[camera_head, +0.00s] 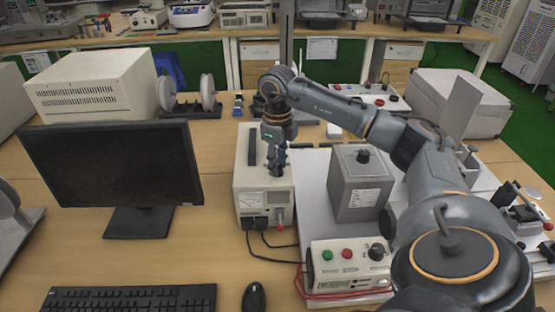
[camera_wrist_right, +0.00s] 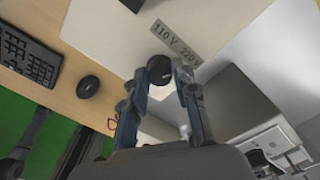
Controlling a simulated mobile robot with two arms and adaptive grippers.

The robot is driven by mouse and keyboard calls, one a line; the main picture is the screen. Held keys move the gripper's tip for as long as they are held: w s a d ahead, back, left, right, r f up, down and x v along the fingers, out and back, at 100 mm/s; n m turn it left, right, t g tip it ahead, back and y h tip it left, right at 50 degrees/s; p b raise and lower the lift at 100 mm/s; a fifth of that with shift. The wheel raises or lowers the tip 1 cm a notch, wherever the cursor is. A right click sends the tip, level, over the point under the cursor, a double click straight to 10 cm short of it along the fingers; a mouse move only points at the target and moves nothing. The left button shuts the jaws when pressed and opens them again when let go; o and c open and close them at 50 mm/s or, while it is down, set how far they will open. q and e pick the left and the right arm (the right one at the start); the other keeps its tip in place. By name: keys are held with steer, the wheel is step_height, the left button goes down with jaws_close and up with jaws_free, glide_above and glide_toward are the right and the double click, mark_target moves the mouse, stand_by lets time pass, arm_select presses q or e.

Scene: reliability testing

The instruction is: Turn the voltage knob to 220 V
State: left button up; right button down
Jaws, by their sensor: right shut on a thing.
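The voltage knob is a round black knob (camera_wrist_right: 159,68) on the top of a beige instrument box (camera_head: 252,207). A label plate (camera_wrist_right: 175,42) reading 110 V and 220 V lies beside it in the right wrist view. My right gripper (camera_head: 277,172) points down onto the box top and hides the knob in the head view. In the wrist view the right gripper (camera_wrist_right: 161,78) has its two fingers on either side of the knob, shut on it. I cannot tell which value the knob points to. My left gripper is not in view.
A grey box (camera_head: 360,190) with a black top knob stands to the right on a white board. A control box (camera_head: 348,266) with buttons is in front of it. A monitor (camera_head: 110,165), keyboard (camera_head: 128,299) and mouse (camera_head: 254,297) are at left and front.

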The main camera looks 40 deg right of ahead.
steer(key=shift+m, duration=1.1)
steer(key=c, duration=1)
jaws_free()
step_height(320, 180, up, 12)
steer(key=shift+f, duration=0.1)
